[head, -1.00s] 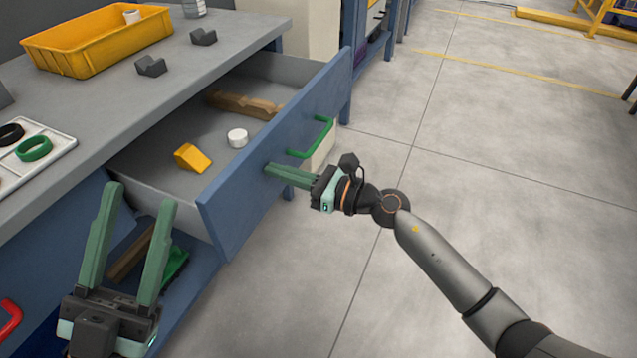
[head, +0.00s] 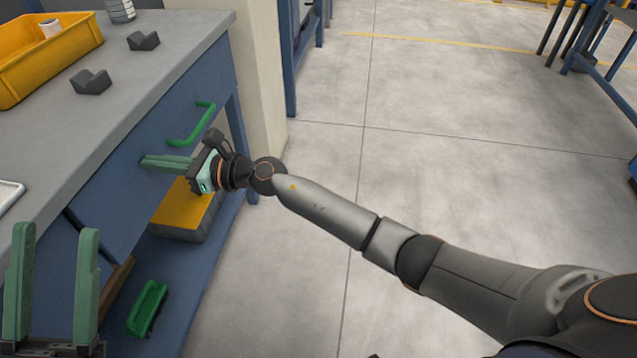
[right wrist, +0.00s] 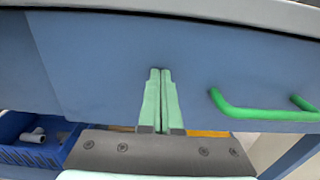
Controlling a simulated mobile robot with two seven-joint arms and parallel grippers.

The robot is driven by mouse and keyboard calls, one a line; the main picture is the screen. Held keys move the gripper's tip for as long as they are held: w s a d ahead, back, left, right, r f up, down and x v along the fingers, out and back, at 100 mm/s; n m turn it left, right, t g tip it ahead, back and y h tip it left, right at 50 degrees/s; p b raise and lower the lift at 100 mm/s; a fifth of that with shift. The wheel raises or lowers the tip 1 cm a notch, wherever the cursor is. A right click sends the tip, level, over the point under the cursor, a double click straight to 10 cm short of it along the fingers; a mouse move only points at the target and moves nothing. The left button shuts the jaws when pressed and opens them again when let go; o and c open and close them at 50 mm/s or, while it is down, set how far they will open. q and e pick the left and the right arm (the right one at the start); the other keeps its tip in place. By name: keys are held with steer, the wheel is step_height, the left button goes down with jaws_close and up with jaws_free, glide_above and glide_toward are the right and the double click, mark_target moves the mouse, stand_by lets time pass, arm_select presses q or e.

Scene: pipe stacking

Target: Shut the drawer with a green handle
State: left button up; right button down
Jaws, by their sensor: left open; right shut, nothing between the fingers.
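The blue drawer (head: 150,130) with the green handle (head: 193,126) is under the grey worktop, and its front is now close to the worktop edge with no drawer inside showing. In the right wrist view the drawer front (right wrist: 110,60) fills the middle, with the green handle (right wrist: 262,112) to the right of the fingers. My right gripper (head: 148,161) is shut and empty, its fingertips at the drawer front beside the handle; the fingers (right wrist: 160,74) appear to touch the panel. My left gripper (head: 55,240) is open and empty at the lower left.
On the worktop (head: 150,60) are a yellow bin (head: 45,65) and two dark grey blocks (head: 92,82). A yellow-topped box (head: 185,212) and a green part (head: 148,306) sit on the lower shelf. A blue crate (right wrist: 30,150) shows below the drawer.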

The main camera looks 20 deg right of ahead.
steer(key=shift+w+a+r, duration=0.2)
steer(key=shift+w+a, duration=0.25)
steer(key=shift+a, duration=0.2)
steer(key=shift+r, duration=0.1)
steer(key=shift+d, duration=0.1)
